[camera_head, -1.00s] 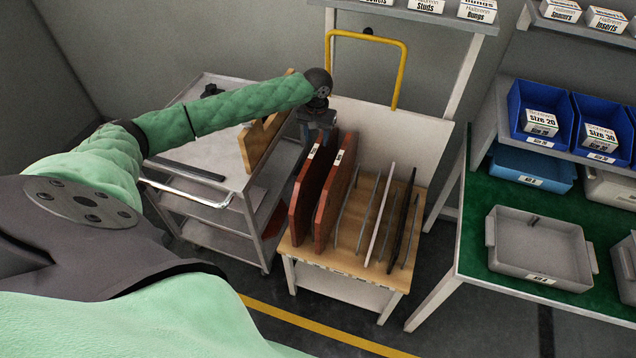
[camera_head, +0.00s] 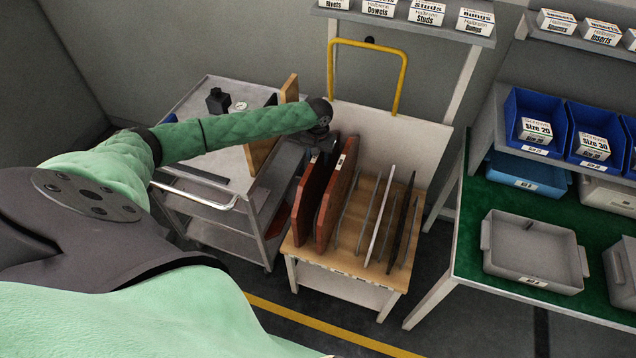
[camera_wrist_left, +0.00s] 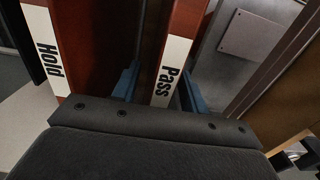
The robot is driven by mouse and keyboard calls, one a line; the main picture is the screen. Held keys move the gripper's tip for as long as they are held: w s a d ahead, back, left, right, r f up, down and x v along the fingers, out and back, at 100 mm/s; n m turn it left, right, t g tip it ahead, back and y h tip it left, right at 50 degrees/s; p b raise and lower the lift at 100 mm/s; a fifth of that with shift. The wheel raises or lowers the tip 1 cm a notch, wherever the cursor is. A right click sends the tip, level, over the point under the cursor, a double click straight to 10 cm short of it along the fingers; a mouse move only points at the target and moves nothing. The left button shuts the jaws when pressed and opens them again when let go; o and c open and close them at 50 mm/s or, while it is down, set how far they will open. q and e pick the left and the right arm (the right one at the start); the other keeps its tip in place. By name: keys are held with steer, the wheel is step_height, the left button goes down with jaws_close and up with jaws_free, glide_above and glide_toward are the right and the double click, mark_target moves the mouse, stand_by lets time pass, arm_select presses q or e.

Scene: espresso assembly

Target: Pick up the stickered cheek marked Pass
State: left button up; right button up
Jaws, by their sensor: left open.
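The cheek marked Pass is a red-brown panel (camera_head: 304,205), standing upright at the left end of the rack cart. Its white Pass sticker (camera_wrist_left: 171,72) shows in the left wrist view; in the head view my gripper covers it. My left gripper (camera_head: 318,146) is over the panel's top edge. In the left wrist view its blue fingers (camera_wrist_left: 158,90) are open, one on each side of the Pass cheek. The cheek marked Hold (camera_head: 334,207) stands just right of it in the head view, and its sticker (camera_wrist_left: 46,50) is left in the wrist view.
Several thin grey, white and dark panels (camera_head: 378,215) stand right of the cheeks on the wooden cart top (camera_head: 345,258). A yellow handle (camera_head: 402,75) rises behind. A grey trolley (camera_head: 215,150) with a wooden board (camera_head: 262,150) is close on the left. A green bench (camera_head: 470,240) is right.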

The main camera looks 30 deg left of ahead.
arm_select(q)
steer(key=shift+c, duration=0.4)
jaws_close()
steer(key=shift+r, duration=0.15)
stand_by(0.8)
